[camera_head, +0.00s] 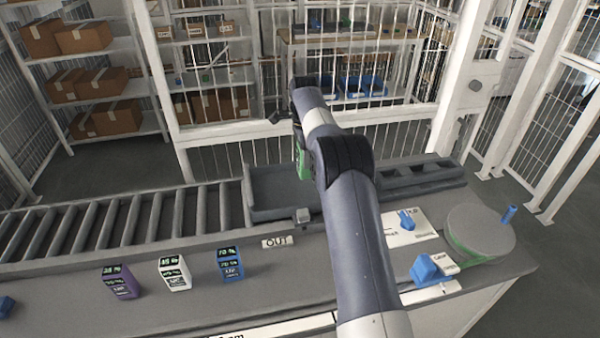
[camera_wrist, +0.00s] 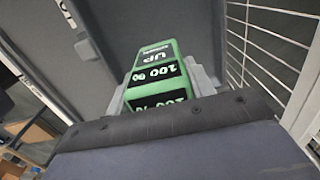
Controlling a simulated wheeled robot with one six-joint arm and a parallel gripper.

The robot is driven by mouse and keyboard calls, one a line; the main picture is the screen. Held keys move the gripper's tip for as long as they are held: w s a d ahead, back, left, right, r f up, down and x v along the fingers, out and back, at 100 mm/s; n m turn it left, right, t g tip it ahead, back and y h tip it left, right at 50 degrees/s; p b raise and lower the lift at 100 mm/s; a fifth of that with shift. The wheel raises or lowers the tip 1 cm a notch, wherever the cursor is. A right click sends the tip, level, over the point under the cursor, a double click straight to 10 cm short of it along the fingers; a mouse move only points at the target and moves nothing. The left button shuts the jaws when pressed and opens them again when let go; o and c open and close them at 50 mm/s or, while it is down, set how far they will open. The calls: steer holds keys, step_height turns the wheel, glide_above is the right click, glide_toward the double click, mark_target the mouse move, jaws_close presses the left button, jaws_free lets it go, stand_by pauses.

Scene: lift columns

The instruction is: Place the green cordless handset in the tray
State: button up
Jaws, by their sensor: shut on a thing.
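The green handset (camera_head: 303,162) shows as a green strip beside my arm in the head view. In the wrist view the handset (camera_wrist: 155,75) has a black panel reading "100 %" and the letters "UP". My gripper (camera_wrist: 163,82) is shut on it, with grey fingers at both its sides. The dark grey tray (camera_head: 262,214) sits at the right end of the roller conveyor. In the head view the handset appears over the tray's right part, but its height above the floor is hard to tell. My arm hides the gripper and the tray's right side.
Purple (camera_head: 120,282), white (camera_head: 174,273) and blue (camera_head: 231,264) handsets stand on the bench, left of an OUT label (camera_head: 277,241). A round turntable (camera_head: 480,229) is at right. A white mesh fence (camera_head: 240,150) rises behind the conveyor (camera_head: 130,220).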

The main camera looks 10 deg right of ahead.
steer(key=shift+f+p, duration=0.45)
steer(key=shift+f, duration=2.45)
steer(key=shift+f, duration=0.2)
steer(key=o, duration=1.1)
step_height(320, 180, up, 12)
steer(key=shift+r, duration=0.15)
